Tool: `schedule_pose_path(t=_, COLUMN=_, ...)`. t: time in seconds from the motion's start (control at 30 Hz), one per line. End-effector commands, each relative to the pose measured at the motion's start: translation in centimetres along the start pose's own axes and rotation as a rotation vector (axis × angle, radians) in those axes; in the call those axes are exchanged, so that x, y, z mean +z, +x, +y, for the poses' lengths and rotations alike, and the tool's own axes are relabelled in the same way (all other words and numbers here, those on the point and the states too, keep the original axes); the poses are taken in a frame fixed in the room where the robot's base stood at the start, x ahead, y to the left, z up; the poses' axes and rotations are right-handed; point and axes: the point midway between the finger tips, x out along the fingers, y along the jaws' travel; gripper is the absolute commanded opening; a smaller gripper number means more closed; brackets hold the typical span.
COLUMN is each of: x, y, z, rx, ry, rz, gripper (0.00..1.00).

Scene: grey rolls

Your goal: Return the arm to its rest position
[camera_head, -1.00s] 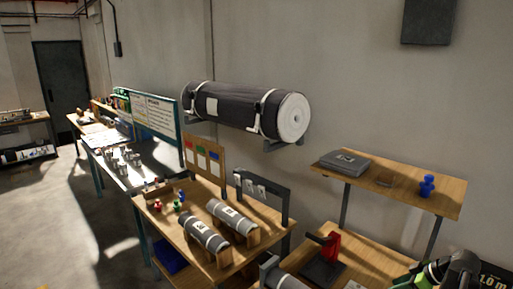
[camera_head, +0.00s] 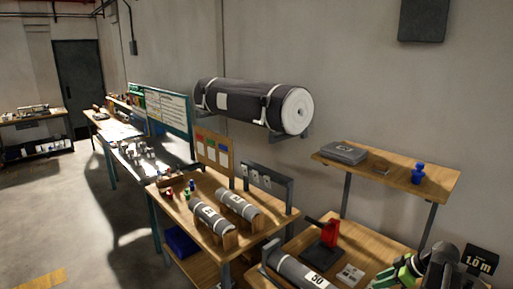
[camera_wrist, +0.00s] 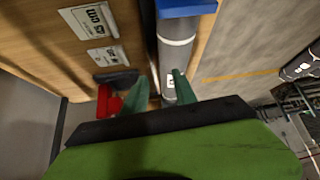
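My gripper (camera_head: 387,278) is green and black and sits at the lower right of the head view, beside the front table. In the wrist view its two dark green fingers (camera_wrist: 160,88) stand apart with nothing held between them. A grey roll (camera_wrist: 178,45) with a blue end lies beyond the fingers, closer to the right one. I cannot tell if a finger touches it. In the head view a grey roll marked 50 (camera_head: 303,275) lies on the front table, to the left of my gripper.
The front table (camera_head: 365,240) also bears a red and black tool (camera_head: 325,245). Two smaller rolls (camera_head: 238,207) rest on the table behind. A wall shelf (camera_head: 440,182) holds a blue figure (camera_head: 418,173). A big dark roll (camera_head: 240,103) hangs on the wall. Open floor (camera_head: 60,215) lies left.

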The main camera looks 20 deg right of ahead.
Motion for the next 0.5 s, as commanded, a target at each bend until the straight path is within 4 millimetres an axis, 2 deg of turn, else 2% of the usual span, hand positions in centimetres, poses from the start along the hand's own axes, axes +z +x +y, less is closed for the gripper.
schedule_pose_path(t=0.03, x=-1.2, y=1.5, z=-0.5, rx=-0.018, ry=-0.024, rz=0.0, gripper=0.34)
schedule_pose_path(t=0.17, x=-4.6, y=5.2, z=-2.1, rx=-0.068, ry=-0.091, rz=-0.002, gripper=0.34)
schedule_pose_path(t=0.27, x=-7.6, y=8.7, z=-4.3, rx=-0.118, ry=-0.158, rz=-0.015, gripper=0.34)
schedule_pose_path(t=0.37, x=-11.1, y=13.4, z=-7.9, rx=-0.183, ry=-0.251, rz=-0.043, gripper=0.34)
schedule_pose_path(t=0.47, x=-14.8, y=19.0, z=-13.4, rx=-0.259, ry=-0.329, rz=-0.106, gripper=0.34)
schedule_pose_path(t=0.5, x=-16.0, y=21.0, z=-15.9, rx=-0.284, ry=-0.343, rz=-0.14, gripper=0.34)
